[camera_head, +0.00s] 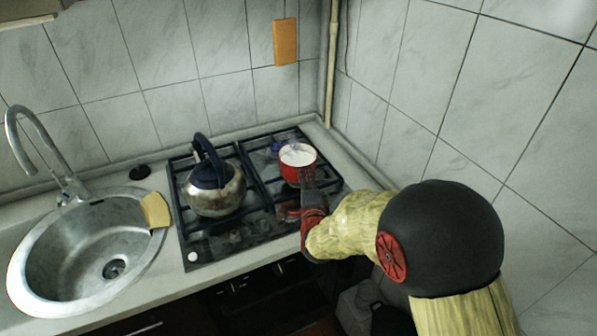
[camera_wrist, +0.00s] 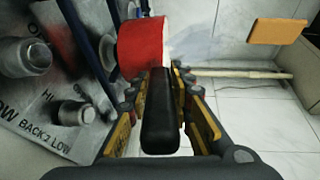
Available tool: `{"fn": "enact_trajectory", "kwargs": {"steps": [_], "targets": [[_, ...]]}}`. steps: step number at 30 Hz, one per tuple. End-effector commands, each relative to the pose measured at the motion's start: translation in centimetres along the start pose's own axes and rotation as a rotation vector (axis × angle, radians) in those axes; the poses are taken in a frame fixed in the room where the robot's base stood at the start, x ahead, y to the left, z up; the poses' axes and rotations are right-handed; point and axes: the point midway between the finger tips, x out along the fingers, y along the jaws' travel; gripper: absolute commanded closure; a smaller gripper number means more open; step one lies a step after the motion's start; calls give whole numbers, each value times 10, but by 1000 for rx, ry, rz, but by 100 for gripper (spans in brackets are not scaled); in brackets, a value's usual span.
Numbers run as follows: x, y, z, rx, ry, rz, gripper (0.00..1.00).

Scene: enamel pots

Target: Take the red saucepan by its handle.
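The red saucepan (camera_head: 291,172) with a white inside stands on the back right of the gas hob. Its red side (camera_wrist: 141,48) and black handle (camera_wrist: 160,115) show in the wrist view, the handle pointing toward my wrist. My gripper (camera_wrist: 161,88) is open, with one yellow-padded finger on each side of the handle. The handle lies between the fingers, and a gap shows on the left side. Whether the right finger touches it I cannot tell. In the head view my gripper (camera_head: 308,182) is just in front of the pan and covers the handle.
A steel kettle (camera_head: 213,196) with a dark handle stands on the hob (camera_head: 235,236) left of the pan. Hob knobs (camera_wrist: 75,113) are left in the wrist view. A sink (camera_head: 50,262) and yellow sponge (camera_head: 155,210) are farther left. Tiled walls close the back and right.

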Motion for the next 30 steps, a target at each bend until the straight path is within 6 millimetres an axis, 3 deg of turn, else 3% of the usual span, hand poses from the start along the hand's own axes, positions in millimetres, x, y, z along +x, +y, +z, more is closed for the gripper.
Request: {"fn": "enact_trajectory", "kwargs": {"steps": [10,30], "targets": [[0,0,0,0,0,0,100],[0,1,0,-1,0,2,100]]}}
